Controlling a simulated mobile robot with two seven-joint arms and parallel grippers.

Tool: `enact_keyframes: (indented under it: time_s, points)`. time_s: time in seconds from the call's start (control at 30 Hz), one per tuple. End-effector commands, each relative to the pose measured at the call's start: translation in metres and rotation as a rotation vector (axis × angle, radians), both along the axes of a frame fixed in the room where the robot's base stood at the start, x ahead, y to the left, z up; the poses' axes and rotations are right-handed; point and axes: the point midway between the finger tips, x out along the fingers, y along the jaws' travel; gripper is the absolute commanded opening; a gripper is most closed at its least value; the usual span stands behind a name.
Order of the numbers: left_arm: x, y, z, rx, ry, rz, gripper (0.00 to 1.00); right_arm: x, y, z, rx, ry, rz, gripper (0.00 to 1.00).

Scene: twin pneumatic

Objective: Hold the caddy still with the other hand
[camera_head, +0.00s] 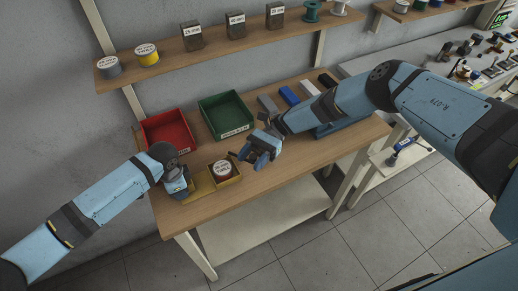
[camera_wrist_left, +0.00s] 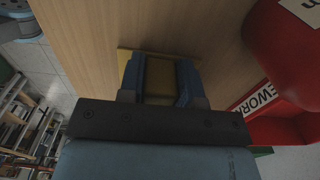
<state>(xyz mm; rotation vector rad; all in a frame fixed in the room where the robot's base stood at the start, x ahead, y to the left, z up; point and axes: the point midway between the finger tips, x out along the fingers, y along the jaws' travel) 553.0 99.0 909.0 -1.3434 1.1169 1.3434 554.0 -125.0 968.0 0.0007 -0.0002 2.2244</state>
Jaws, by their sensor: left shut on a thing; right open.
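The caddy (camera_head: 203,187) is a small yellow open box at the front left of the wooden bench, with a round red-and-white labelled tin (camera_head: 222,170) in its right part. My left gripper (camera_head: 181,189) is at the caddy's left end. In the left wrist view its two blue fingers (camera_wrist_left: 160,82) are shut on a yellow part of the caddy (camera_wrist_left: 160,75). My right gripper (camera_head: 254,160) is open, above the bench just right of the caddy and apart from it. The left part of the caddy is partly hidden by my left gripper.
A red bin (camera_head: 168,129) and a green bin (camera_head: 226,115) stand behind the caddy. The red bin's edge is close to my left gripper in the wrist view. The bench front right of the caddy is clear.

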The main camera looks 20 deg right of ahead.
Motion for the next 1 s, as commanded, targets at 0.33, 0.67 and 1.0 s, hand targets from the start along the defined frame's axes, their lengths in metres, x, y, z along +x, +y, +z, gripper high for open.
enact_keyframes:
  time_s: [0.33,0.67,1.0]
  points:
    - [0.0,0.0,0.001,-0.001,-0.001,0.0,0.03,0.043,-0.056,-0.001,-0.003,-0.002,-0.003,0.5]
    - [0.0,0.0,0.001,-0.001,-0.001,0.0,0.03,0.064,-0.084,-0.001,-0.002,0.0,-0.001,0.5]
    - [0.0,0.0,0.001,-0.001,-0.001,0.0,0.03,0.068,-0.09,0.0,-0.001,0.0,0.0,0.5]
